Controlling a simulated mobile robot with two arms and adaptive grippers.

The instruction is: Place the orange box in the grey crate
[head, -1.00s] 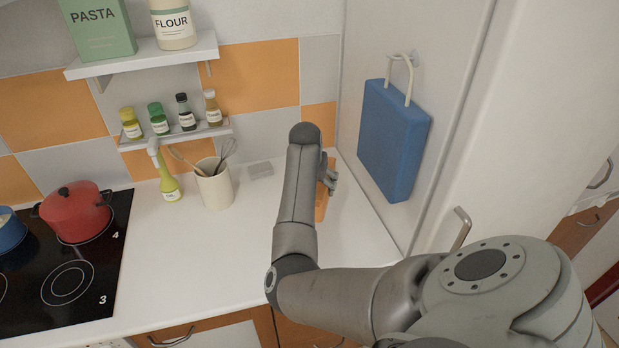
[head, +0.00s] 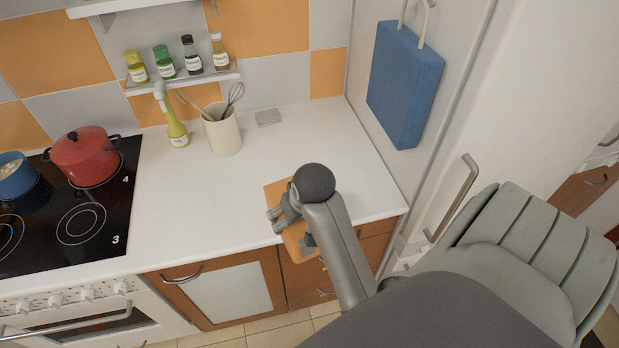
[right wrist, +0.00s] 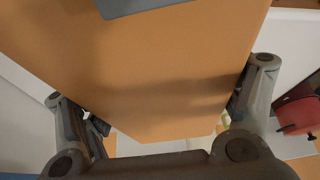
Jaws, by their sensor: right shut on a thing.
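The orange box (head: 279,188) is in my right gripper (head: 290,226), near the front right edge of the white counter in the head view. My right arm covers part of it. In the right wrist view the box (right wrist: 160,70) fills most of the picture between the two fingers, and a grey-blue patch shows on its face at the top. The right gripper is shut on the box. I cannot tell how far the box is above the counter. The grey crate is not recognisable in these frames. My left gripper is not in view.
The white counter (head: 190,205) is clear in the middle. A utensil pot (head: 222,134) and yellow-green bottle (head: 177,130) stand at the back. A red pot (head: 88,160) sits on the black hob. A blue board (head: 404,85) hangs at right, near a fridge handle (head: 453,198).

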